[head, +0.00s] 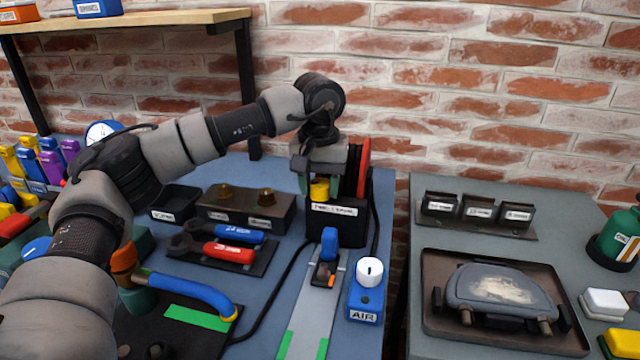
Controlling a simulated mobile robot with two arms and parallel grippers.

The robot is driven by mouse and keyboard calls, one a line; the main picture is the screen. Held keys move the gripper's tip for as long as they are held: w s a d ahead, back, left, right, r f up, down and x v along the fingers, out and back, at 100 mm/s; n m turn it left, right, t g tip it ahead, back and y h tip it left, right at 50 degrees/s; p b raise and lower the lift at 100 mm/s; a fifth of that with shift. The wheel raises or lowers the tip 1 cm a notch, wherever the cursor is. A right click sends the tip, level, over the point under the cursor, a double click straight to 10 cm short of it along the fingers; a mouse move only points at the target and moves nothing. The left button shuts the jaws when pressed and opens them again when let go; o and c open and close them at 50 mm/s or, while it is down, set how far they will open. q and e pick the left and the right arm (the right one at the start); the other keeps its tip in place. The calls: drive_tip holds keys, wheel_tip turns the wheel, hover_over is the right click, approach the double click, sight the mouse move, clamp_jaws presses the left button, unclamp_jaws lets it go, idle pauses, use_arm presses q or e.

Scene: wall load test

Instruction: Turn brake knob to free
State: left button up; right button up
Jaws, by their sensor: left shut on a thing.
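A black box (345,228) with a white label stands on the blue-grey bench, its label too small to read surely. A yellow knob (320,190) sits on its top left side; I take it for the brake knob. My left gripper (319,180) reaches down from above and is shut on the yellow knob, with its fingers on either side. The fingers hide much of the knob, and I cannot tell which way it is set. A red disc (362,167) stands upright just right of the gripper. My right gripper is not in view.
A blue AIR box (367,293) with a white knob and a blue-handled clamp (328,248) stand in front. Red and blue wrenches (228,252) lie left. A tray (435,325) holding a grey brake pad sits on the right bench. A brick wall rises behind.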

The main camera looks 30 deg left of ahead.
use_arm(q)
drive_tip(key=shift+n, duration=0.4)
drive_tip(key=shift+r+n+p, duration=0.1)
drive_tip(key=shift+n+p, duration=0.35)
drive_tip(key=shift+n, duration=0.05)
drive_tip(key=n+p, duration=0.1)
drive_tip(key=n, duration=0.2)
drive_tip(key=shift+d+n, duration=0.1)
drive_tip(key=shift+n, duration=0.2)
drive_tip(key=shift+w+n+p, duration=0.1)
drive_tip(key=shift+n+p, duration=0.65)
drive_tip(key=shift+n, duration=1.85)
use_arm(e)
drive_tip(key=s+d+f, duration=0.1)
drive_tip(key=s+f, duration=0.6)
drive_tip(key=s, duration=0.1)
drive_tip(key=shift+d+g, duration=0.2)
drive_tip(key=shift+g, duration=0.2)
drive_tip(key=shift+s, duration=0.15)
use_arm(q)
drive_tip(key=o, duration=0.9)
drive_tip(key=shift+o, duration=0.2)
